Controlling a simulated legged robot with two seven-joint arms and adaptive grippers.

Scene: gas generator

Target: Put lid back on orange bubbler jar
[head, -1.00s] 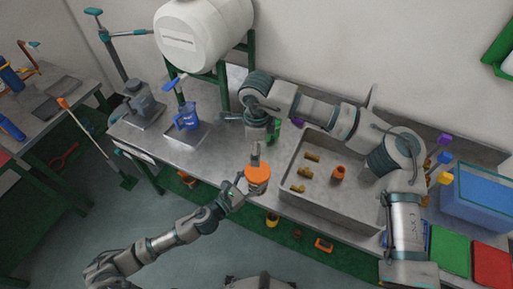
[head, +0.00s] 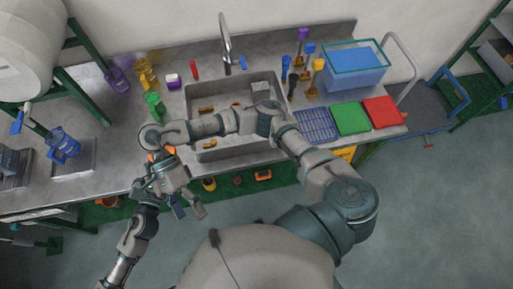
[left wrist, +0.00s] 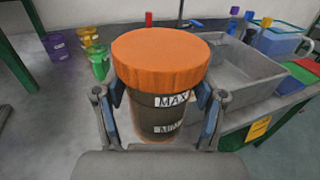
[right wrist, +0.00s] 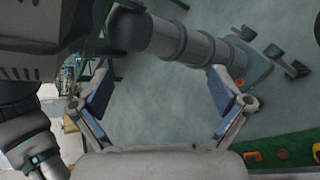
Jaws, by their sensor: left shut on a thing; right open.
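The bubbler jar (left wrist: 160,118) is brownish with MAX and MIN labels and stands upright in the left wrist view. Its orange lid (left wrist: 160,58) sits on top and looks level. My left gripper (left wrist: 162,112) is shut around the jar below the lid. In the head view only a bit of orange (head: 160,153) shows there; my right arm hides most of the jar. My right gripper (head: 187,208) is open and empty at the counter's front edge, clear of the lid. In the right wrist view it (right wrist: 158,98) points over the floor.
The sink (head: 276,84) holds brass pieces and an orange item. Behind stand a green beaker (head: 154,105) and a purple beaker (head: 117,80). A blue bin (head: 355,66), a green board (head: 350,118) and a red board (head: 384,110) lie to the right.

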